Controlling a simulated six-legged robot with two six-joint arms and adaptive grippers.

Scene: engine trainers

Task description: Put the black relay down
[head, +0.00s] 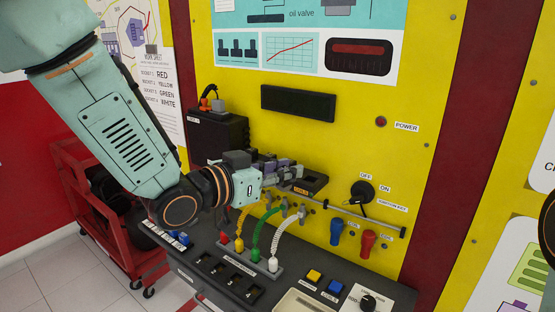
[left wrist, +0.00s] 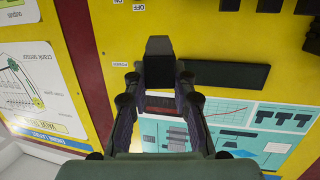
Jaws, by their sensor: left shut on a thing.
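My left gripper (left wrist: 158,82) is shut on the black relay (left wrist: 160,62), a dark block held upright between the two fingertips in the left wrist view. In the head view my left gripper (head: 290,173) is in front of the yellow panel, above the sloping console. Beside its fingertips is a small dark labelled holder (head: 313,187); I cannot tell whether the relay touches it. The relay is hard to pick out from the dark parts there. My right gripper is not in view.
Coloured plugs and cables, such as the green cable (head: 258,232), stand below the gripper. A key switch (head: 362,192) and blue and red handles (head: 368,243) are to the right. A black box (head: 218,136) stands behind the arm. A red cart (head: 100,215) is at left.

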